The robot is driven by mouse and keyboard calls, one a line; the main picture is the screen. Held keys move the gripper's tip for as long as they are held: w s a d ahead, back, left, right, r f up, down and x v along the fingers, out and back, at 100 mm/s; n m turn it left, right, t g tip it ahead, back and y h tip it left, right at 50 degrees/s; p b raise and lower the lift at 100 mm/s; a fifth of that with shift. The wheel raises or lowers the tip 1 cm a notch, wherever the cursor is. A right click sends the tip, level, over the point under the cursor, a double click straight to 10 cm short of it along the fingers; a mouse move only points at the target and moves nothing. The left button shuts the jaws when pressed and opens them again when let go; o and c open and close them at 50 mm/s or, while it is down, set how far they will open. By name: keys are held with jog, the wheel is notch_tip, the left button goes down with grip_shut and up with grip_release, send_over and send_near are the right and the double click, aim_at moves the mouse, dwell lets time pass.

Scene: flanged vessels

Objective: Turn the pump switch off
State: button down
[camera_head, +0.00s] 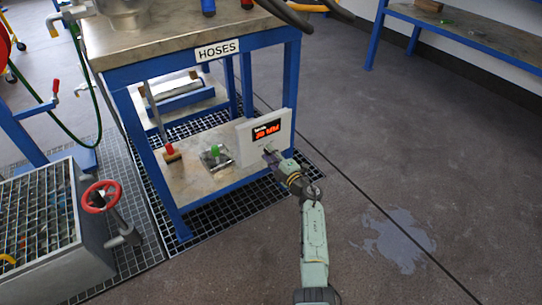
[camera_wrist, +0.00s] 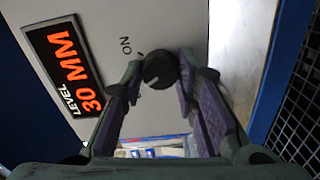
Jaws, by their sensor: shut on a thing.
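The pump switch is a round black knob (camera_wrist: 160,70) on the white control panel (camera_wrist: 105,20). The word ON and a small tick mark stand on the panel just left of the knob in the wrist view. My gripper (camera_wrist: 158,76) is shut on the knob, with one finger at each side of it. In the head view, my gripper (camera_head: 270,154) reaches the lower front of the panel (camera_head: 246,150) and hides the knob. A display (camera_head: 266,131) on the panel reads LEVEL 30 MM in the wrist view. Any OFF mark cannot be made out.
The panel stands at the right end of the lower shelf of a blue bench (camera_head: 200,70) labelled HOSES. A red handwheel (camera_head: 101,197) is further left. The floor at right is open, with a puddle (camera_head: 400,235).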

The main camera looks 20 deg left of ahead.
aim_at(267, 128)
jog(key=shift+n, duration=0.9)
jog(key=c, duration=1.2)
grip_release()
jog(key=shift+c, duration=0.2)
jog(key=shift+r, duration=0.1)
jog(key=o, duration=0.6)
jog(key=r, duration=1)
jog(key=shift+w+d+r, duration=0.2)
jog(key=shift+d, duration=0.1)
jog(key=shift+s+r, duration=0.15)
jog(key=shift+r, duration=0.15)
jog(key=c, duration=0.6)
jog(key=shift+a+f, duration=0.15)
jog(key=shift+f, duration=0.3)
